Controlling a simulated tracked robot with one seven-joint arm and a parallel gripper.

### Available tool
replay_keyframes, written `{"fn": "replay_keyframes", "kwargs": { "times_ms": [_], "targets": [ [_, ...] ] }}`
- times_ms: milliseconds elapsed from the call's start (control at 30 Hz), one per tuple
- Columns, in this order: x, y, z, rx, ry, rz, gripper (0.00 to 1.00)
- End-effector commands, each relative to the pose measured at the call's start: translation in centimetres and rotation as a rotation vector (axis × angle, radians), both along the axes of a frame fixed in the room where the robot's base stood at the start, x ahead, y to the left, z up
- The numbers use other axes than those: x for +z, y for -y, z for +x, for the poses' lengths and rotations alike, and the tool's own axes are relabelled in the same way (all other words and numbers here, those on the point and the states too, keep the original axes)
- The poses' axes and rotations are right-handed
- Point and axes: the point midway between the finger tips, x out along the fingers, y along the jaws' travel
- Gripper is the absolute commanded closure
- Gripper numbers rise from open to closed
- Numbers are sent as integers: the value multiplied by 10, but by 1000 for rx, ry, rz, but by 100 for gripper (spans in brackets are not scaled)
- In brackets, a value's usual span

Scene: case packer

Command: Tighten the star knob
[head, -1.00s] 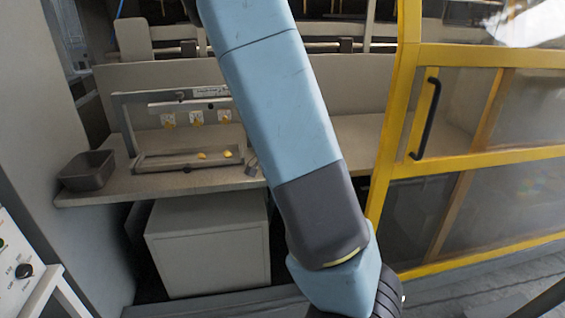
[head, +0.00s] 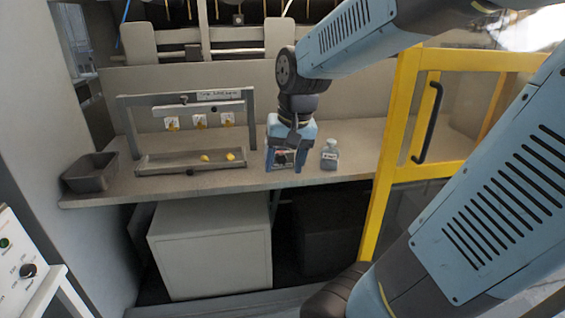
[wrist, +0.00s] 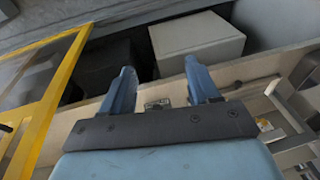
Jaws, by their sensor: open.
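The grey fixture (head: 122,115) stands on the counter at left, with a crossbar, a labelled top bar and a shallow tray. A small dark knob (head: 183,99) sits at its top bar and another small dark knob (head: 190,172) at the tray's front edge. Both are too small for me to tell which is star-shaped. My gripper (head: 284,169) is open, pointing down at the counter's front edge, right of the fixture and apart from it. In the wrist view my gripper (wrist: 160,68) has nothing between its fingertips. Part of the fixture (wrist: 290,143) shows at the right there.
A small bottle (head: 329,155) stands on the counter just right of my gripper. A small dark object (wrist: 157,103) lies below the fingers. A dark bin (head: 90,173) is at the counter's left end. A yellow-framed door (head: 395,150) stands at right.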

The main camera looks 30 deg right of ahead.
Motion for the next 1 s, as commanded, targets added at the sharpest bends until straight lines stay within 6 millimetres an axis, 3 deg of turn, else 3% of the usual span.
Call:
{"fn": "replay_keyframes", "kwargs": {
  "times_ms": [133, 300, 500, 1000],
  "targets": [
    [26, -7, -25, 92, 107, -35, 40],
    [47, -18, -51, 190, 208, -99, 57],
    [60, -25, -71, 256, 276, -164, 57],
    [63, -28, -77, 277, 294, -186, 57]
  ]
}}
